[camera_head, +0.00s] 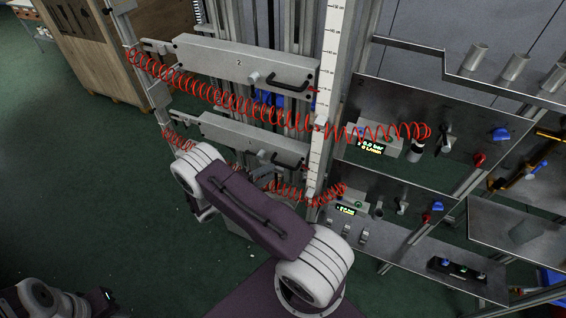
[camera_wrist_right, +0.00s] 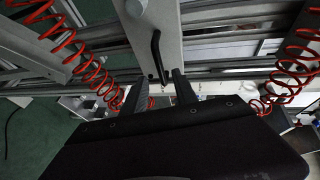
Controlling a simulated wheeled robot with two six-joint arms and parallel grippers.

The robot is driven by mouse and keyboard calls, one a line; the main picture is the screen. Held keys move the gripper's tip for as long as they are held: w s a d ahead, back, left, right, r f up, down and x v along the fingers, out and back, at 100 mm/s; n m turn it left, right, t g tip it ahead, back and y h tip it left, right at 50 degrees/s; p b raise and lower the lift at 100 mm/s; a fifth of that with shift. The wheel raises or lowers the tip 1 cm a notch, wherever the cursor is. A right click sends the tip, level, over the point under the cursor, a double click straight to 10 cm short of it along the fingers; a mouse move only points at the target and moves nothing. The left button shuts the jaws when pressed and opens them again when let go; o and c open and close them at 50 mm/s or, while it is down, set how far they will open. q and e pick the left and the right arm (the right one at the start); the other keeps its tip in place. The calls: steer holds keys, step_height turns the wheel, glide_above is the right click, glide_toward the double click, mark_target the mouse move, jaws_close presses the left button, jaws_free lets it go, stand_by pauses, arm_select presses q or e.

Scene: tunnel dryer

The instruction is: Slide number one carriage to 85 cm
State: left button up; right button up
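The number one carriage (camera_head: 232,132) is the lower grey bar, marked 1, on the vertical rails, with a knob and a black handle (camera_head: 287,160) at its right end. A white vertical scale (camera_head: 319,155) stands beside that end; its figures are too small to read surely. My right gripper (camera_wrist_right: 157,92) is open in the right wrist view, its two dark fingers apart, with a black handle (camera_wrist_right: 157,55) just ahead between them. I cannot tell whether they touch it. My left gripper is not in view.
The number two carriage (camera_head: 240,62) sits above. Shelves (camera_head: 405,125) with gauges and valves stand at right. A wooden crate (camera_head: 105,50) is at back left; the green floor at left is clear.

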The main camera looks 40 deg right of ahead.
mark_target(283, 166)
steer(key=d, duration=0.2)
steer(key=d+p, duration=0.1)
steer(key=d, duration=0.1)
steer(key=d+f+p, duration=0.1)
steer(key=d, duration=0.1)
steer(key=shift+s+d, duration=0.1)
steer(key=shift+d, duration=0.25)
steer(key=shift+d+f, duration=0.2)
steer(key=shift+d, duration=0.2)
jaws_close()
stand_by(0.6)
